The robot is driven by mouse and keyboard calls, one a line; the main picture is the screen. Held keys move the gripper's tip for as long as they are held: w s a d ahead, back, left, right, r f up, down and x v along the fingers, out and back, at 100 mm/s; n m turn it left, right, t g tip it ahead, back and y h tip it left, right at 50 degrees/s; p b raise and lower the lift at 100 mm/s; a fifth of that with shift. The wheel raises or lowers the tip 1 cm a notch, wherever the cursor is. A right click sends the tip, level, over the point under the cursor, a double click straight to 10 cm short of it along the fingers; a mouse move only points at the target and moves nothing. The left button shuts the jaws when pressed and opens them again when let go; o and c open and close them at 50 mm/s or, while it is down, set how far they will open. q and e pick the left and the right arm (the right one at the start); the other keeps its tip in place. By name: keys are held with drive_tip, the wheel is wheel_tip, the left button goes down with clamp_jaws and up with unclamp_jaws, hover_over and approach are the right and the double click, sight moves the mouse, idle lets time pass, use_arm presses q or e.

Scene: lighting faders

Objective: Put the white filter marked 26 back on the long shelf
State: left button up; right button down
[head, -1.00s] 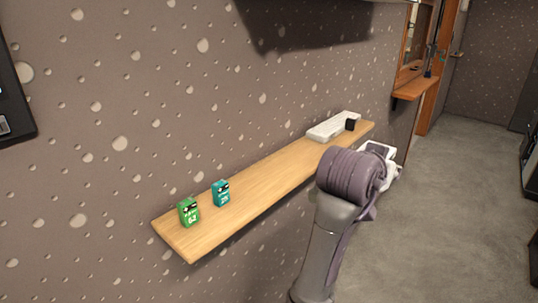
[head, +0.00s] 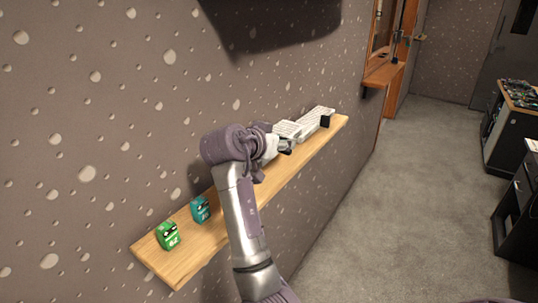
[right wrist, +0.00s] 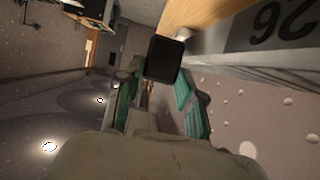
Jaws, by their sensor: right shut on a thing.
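The white filter (head: 287,129) is at the tip of my right gripper (head: 284,144) in the head view, over the far half of the long wooden shelf (head: 172,273). In the right wrist view the filter (right wrist: 280,23) is large and close, with an upside-down 26 on a dark grey label. My right gripper is shut on it. The arm and wrist hide part of the shelf's middle. Whether the filter touches the shelf cannot be told. My left gripper is not in view.
A white flat device (head: 317,118) lies at the shelf's far end with a small black box (head: 325,121). A green filter (head: 168,236) and a teal filter (head: 201,209) stand at the near end. The wall runs close behind; carpeted floor lies to the right.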

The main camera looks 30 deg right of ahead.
drive_tip(key=w, duration=0.1)
drive_tip(key=w+a+p, duration=0.1)
drive_tip(key=shift+w+a+r, duration=0.1)
drive_tip(key=shift+w+a, duration=0.05)
drive_tip(key=shift+w, duration=0.25)
wheel_tip(320, 180, down, 2)
drive_tip(key=shift+s+f+p, duration=0.1)
drive_tip(key=shift+f+p, duration=0.15)
drive_tip(key=shift+p, duration=0.1)
wheel_tip(320, 180, down, 4)
drive_tip(key=shift+r+p, duration=0.1)
drive_tip(key=shift+p, duration=1.15)
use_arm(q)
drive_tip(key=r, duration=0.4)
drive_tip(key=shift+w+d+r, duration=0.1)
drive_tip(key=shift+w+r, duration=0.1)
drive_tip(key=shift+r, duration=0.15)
use_arm(e)
drive_tip(key=shift+f, duration=0.4)
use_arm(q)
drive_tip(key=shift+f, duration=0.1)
use_arm(e)
drive_tip(key=c, duration=0.7)
unclamp_jaws()
